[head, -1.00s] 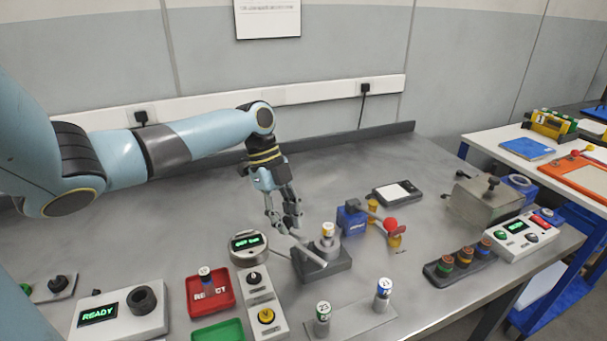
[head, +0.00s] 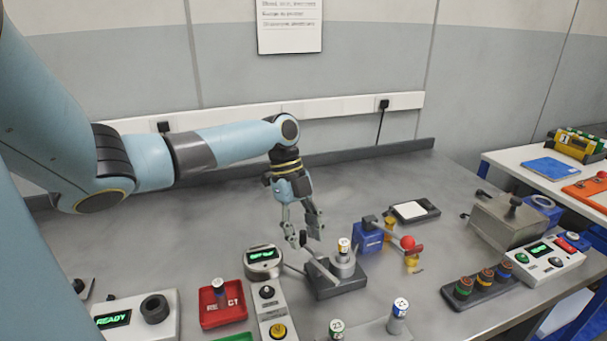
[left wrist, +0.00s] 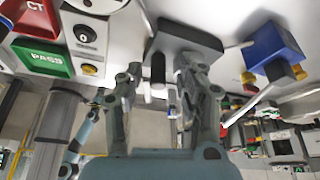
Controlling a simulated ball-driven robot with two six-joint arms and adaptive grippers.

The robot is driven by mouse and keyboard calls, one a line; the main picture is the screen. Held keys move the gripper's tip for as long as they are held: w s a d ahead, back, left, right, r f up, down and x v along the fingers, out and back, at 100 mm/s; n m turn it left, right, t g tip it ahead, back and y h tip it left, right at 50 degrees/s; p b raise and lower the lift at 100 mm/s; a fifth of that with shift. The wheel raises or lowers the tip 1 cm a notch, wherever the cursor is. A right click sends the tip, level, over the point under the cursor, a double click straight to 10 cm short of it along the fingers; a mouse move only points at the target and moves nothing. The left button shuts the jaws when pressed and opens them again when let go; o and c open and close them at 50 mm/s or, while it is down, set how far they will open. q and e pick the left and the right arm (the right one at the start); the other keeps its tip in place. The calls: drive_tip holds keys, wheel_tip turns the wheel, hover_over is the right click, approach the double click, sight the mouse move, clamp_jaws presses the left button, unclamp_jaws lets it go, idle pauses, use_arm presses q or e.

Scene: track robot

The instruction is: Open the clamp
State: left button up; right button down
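A dark-based holder (head: 342,288) stands on the table and carries a vial with an orange-and-white top (head: 343,246) in a grey socket. A pale grey lever bar (head: 321,267) slants up from the base toward my left gripper; I take this for the clamp's lever. My left gripper (head: 303,235) points down over the upper end of the bar, its fingers apart. In the left wrist view, the open fingers (left wrist: 158,85) stand either side of a dark upright handle (left wrist: 158,68) before the dark base (left wrist: 186,38). Contact cannot be told. My right gripper is not in view.
A blue block with a red-ball lever (head: 408,243) is right of the holder. A round display (head: 263,259) and a red tray (head: 221,309) are to its left. Two vials (head: 397,316) stand in front. Bare table lies behind the gripper.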

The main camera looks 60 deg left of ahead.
use_arm(q)
drive_tip(key=v, duration=1.2)
drive_tip(key=shift+f, duration=0.1)
idle(0.4)
